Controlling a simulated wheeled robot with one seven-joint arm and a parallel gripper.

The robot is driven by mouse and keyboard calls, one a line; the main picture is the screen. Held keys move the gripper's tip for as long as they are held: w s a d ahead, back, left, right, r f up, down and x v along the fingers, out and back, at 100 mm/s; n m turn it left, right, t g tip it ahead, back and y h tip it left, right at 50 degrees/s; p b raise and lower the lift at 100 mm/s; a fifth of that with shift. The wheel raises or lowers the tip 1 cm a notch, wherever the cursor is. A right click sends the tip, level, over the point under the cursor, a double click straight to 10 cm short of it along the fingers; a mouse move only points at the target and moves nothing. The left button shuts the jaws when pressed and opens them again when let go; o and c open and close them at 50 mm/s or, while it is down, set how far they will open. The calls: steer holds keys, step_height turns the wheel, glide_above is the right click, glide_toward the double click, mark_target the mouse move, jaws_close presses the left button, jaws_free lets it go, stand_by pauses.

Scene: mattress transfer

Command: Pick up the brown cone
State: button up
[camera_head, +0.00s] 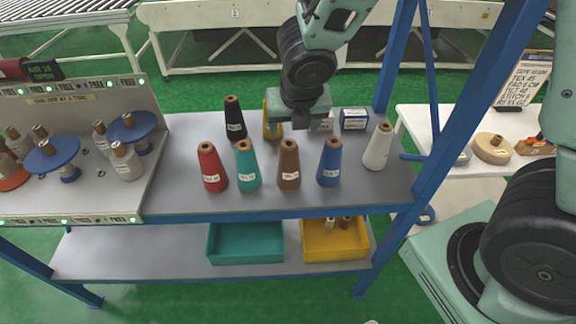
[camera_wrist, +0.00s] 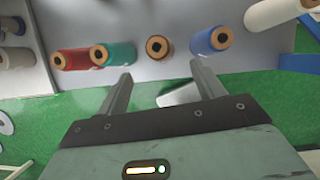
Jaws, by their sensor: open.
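The brown cone (camera_head: 289,168) stands upright on the grey upper shelf (camera_head: 190,195), between the teal cone (camera_head: 246,166) and the blue cone (camera_head: 329,163). In the wrist view the brown cone (camera_wrist: 158,47) shows its open top, just beyond and between the fingertips in the picture. My gripper (camera_head: 302,122) hangs above the shelf, behind the brown cone in the head view. Its fingers are mostly hidden there. In the wrist view my gripper (camera_wrist: 161,71) has two spread fingers with nothing between them.
A red cone (camera_head: 211,168) and a white cone (camera_head: 378,147) stand at the ends of the row. A black cone (camera_head: 235,119), a yellow object (camera_head: 270,125) and a blue-white box (camera_head: 354,119) are behind. A blue post (camera_head: 465,95) rises at right. Teal and yellow bins sit below.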

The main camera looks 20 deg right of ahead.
mark_target(291, 147)
steer(key=b+x, duration=0.3)
steer(key=x, duration=0.5)
steer(key=shift+w+f, duration=0.1)
steer(key=shift+f, duration=0.2)
steer(key=shift+a+b+x, duration=0.2)
steer(key=shift+b+x, duration=0.75)
steer(key=shift+x, duration=1.7)
steer(key=shift+r, duration=0.1)
jaws_close()
